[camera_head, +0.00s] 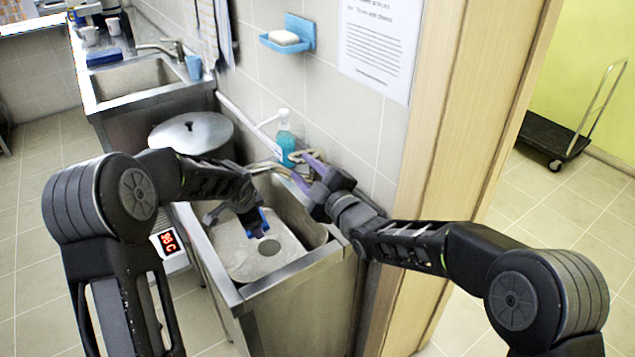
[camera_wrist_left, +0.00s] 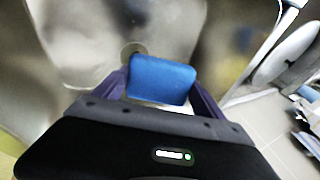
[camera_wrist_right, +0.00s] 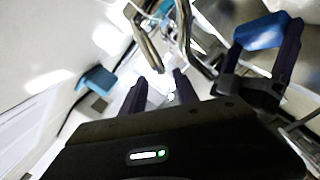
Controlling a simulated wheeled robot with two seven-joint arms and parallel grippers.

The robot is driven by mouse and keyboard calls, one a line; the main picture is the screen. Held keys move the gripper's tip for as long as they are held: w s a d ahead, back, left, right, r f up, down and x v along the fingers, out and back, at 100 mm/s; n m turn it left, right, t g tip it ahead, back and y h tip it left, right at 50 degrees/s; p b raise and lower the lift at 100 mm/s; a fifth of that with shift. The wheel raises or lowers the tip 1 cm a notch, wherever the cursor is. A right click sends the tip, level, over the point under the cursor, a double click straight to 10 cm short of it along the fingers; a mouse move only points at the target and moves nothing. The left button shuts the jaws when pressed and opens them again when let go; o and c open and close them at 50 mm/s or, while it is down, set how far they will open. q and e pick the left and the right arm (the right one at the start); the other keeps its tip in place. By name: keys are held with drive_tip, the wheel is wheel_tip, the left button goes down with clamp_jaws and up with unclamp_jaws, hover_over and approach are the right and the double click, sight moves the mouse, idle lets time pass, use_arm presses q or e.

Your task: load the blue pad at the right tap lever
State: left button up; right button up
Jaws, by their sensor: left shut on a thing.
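My left gripper (camera_head: 258,226) is shut on the blue pad (camera_wrist_left: 162,80) and holds it over the sink basin. The pad also shows in the right wrist view (camera_wrist_right: 262,32), between the left gripper's dark fingers. My right gripper (camera_head: 308,174) is at the tap by the wall, its purple fingers apart with nothing clearly between them. The metal tap (camera_head: 262,167) is partly hidden behind that gripper. Its curved metal parts show in the right wrist view (camera_wrist_right: 147,40), beyond the fingertips. I cannot tell which part is the right lever.
The steel sink (camera_head: 240,293) lies below both grippers. A bottle with blue-green liquid (camera_head: 286,147) stands behind the tap. A lidded stockpot (camera_head: 192,132) is at the left. A blue soap dish (camera_head: 290,38) hangs on the wall. A wooden door frame (camera_head: 470,130) rises at the right.

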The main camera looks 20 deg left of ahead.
drive_tip(key=v, duration=0.5)
drive_tip(key=shift+s+d, duration=0.15)
drive_tip(key=shift+d, duration=0.05)
